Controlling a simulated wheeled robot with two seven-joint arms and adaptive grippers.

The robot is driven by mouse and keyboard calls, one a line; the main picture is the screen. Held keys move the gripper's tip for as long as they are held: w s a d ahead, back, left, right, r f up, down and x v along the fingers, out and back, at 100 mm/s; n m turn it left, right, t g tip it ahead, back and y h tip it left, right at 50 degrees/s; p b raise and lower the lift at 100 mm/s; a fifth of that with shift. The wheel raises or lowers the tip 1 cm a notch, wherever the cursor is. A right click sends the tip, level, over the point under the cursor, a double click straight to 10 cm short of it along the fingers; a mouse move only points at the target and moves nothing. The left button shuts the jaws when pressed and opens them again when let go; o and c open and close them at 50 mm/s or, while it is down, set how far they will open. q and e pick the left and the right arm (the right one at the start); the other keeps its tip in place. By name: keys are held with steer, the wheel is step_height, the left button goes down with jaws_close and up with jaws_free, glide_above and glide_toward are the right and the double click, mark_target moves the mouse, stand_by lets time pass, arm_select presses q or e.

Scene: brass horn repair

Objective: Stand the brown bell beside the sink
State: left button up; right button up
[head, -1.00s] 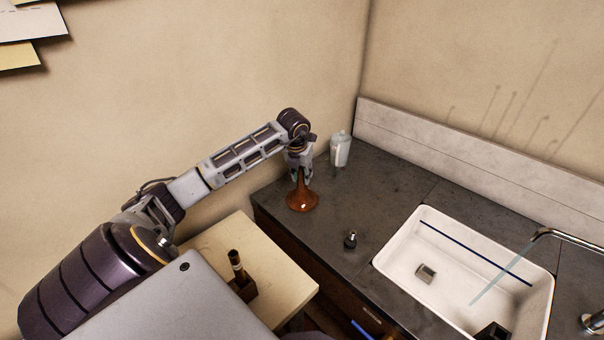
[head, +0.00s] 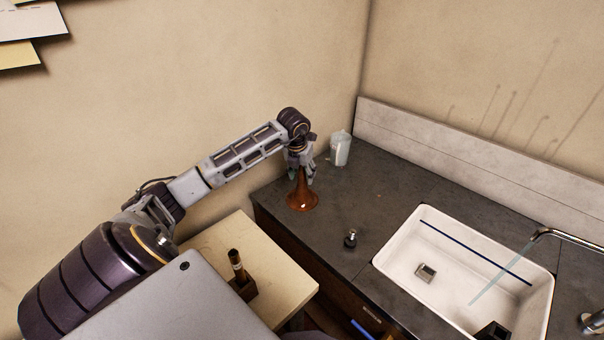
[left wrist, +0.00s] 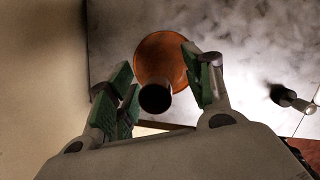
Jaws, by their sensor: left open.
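The brown bell (head: 302,197) stands upright on the dark counter, flared rim down, near the counter's left end. In the left wrist view the bell (left wrist: 160,60) shows from above, its dark narrow end between the finger pads. My left gripper (head: 301,174) is around the top of the bell with its fingers spread. In the left wrist view the gripper (left wrist: 163,90) is open, with gaps between the pads and the bell. The white sink (head: 410,256) is set in the counter to the right of the bell. My right gripper is not in view.
A pale translucent jug (head: 340,149) stands behind the bell near the wall. A small dark fitting (head: 350,239) stands between bell and sink. A chrome tap (head: 566,236) reaches over the sink. A cream side table (head: 285,285) holds a dark bottle (head: 237,264).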

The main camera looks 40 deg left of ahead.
arm_select(q)
steer(key=b+v, duration=0.1)
steer(key=v, duration=1.1)
stand_by(0.5)
